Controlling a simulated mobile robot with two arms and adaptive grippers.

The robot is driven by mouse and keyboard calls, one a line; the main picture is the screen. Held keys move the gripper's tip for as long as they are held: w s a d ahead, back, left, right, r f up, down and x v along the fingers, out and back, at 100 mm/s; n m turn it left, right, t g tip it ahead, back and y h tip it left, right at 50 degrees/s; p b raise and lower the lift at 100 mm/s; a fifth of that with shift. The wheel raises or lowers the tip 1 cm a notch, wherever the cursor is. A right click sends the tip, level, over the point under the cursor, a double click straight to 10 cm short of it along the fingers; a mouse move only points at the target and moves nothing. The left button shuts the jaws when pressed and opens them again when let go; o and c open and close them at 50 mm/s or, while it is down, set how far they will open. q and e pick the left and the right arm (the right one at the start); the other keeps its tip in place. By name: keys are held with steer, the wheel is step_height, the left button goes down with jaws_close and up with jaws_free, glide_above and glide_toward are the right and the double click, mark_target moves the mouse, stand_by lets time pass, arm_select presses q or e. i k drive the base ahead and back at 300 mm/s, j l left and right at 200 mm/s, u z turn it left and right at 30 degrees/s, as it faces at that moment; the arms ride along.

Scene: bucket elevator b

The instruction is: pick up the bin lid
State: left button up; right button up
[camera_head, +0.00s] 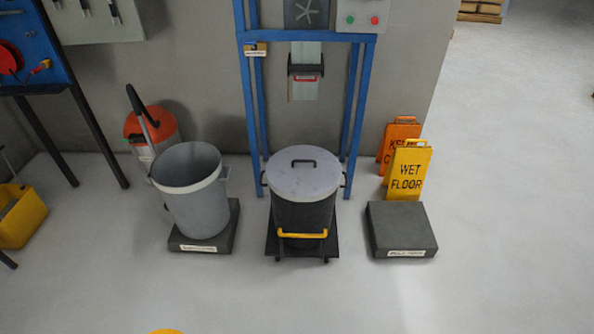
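The bin lid (298,182) is a round, light grey disc with a dark handle (303,163) on top. It lies flat on a dark bin (303,215) in the middle of the camera_head view. The bin has side handles, stands on a dark base and has a yellow bar (302,234) across its front. Neither of my grippers is in view.
A blue frame (358,110) stands behind the bin. An open grey bucket (193,200) sits on a dark block to the left. An empty dark block (401,230) is to the right, before the wet floor signs (409,172). The front floor is mostly clear.

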mark_target(298, 171)
steer(key=i+l, duration=0.6)
steer(key=i, duration=0.15)
